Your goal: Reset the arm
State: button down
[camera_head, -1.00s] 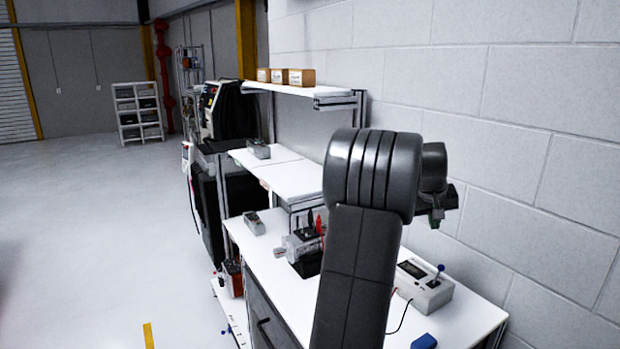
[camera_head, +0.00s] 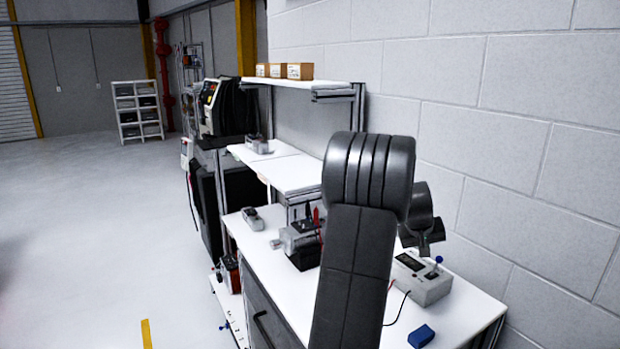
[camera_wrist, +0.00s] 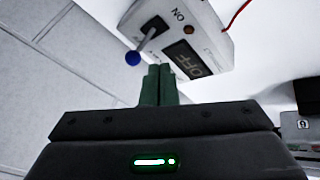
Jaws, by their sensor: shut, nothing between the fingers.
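My gripper shows in the wrist view (camera_wrist: 159,86) with its two green fingers together and nothing between them. In the head view my arm rises over the white bench (camera_head: 465,315), and my gripper is mostly hidden behind it. A grey box with a display and a blue-tipped lever (camera_head: 425,277) stands on the bench, below and right of my wrist. In the wrist view this box (camera_wrist: 208,22) lies beyond my fingertips, apart from them as far as I can tell. Its display reads OFF, and ON is printed near the lever.
A servo motor-like unit (camera_head: 300,240) with red and black parts stands on the bench left of my arm. A blue block (camera_head: 421,336) lies near the front. A shelf with cardboard boxes (camera_head: 299,71) is behind. A block wall (camera_head: 530,130) bounds the right. The floor at left is clear.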

jog(key=shift+s+f+b, duration=0.25)
jog(key=shift+f+b, duration=0.45)
jog(key=shift+b, duration=0.15)
jog(key=b, duration=0.1)
jog(key=a+f+b, duration=0.1)
jog(key=b, duration=0.1)
jog(key=shift+s+f+t+h, duration=0.25)
jog(key=shift+s+t+h, duration=0.05)
jog(key=shift+s, duration=0.05)
jog(key=h+b, duration=0.1)
jog(key=b, duration=0.3)
jog(key=shift+s+a+f+t, duration=0.25)
jog(key=shift+a+f+t, duration=0.05)
jog(key=shift+a, duration=0.05)
jog(key=shift+b, duration=0.45)
jog(key=shift+a, duration=0.8)
